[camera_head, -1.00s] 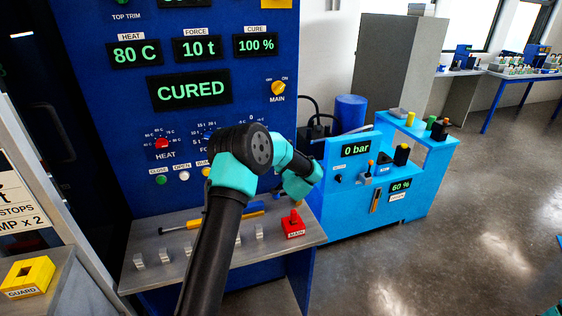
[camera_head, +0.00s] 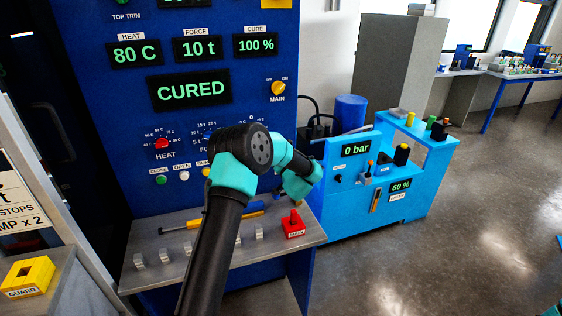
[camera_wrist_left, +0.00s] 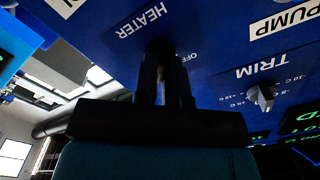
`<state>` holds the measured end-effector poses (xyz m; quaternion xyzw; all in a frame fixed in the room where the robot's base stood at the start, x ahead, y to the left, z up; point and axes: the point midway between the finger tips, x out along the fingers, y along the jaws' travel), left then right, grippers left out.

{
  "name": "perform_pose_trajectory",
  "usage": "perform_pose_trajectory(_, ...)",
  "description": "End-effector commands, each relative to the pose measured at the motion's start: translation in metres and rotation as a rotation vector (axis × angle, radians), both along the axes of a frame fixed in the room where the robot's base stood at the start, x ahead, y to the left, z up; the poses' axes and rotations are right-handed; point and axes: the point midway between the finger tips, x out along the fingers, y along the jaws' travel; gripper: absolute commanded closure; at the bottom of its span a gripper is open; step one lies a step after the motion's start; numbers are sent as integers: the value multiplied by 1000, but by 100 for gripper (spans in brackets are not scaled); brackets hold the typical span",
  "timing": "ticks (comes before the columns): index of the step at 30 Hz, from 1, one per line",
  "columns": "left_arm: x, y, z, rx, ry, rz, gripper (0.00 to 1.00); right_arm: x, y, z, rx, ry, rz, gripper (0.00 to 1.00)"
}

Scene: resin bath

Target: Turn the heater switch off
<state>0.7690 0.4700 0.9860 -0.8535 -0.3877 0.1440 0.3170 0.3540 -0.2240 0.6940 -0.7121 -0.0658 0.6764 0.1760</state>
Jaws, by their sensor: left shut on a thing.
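In the left wrist view the heater switch (camera_wrist_left: 159,46) is a dark knob on a blue panel, just below the HEATER label (camera_wrist_left: 141,20). My left gripper (camera_wrist_left: 163,68) is shut on this switch, with its two dark fingers on either side of it. The fingers hide most of the knob, so I cannot tell which way it points. An OFF mark (camera_wrist_left: 190,57) shows to the right of the fingers. In the head view my left arm crosses the middle, its fingers are not visible, and I cannot make out the heater switch. My right gripper is not in view.
In the wrist view a trim knob (camera_wrist_left: 262,96) and a PUMP label (camera_wrist_left: 285,18) are on the same panel. A light-blue unit (camera_head: 350,210) stands at right.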

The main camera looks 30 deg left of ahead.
Motion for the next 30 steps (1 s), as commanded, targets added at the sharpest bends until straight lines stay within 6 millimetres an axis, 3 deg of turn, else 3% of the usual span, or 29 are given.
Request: perform_pose_trajectory(30,-1,1,1,-573,-656,1,100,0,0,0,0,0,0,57)
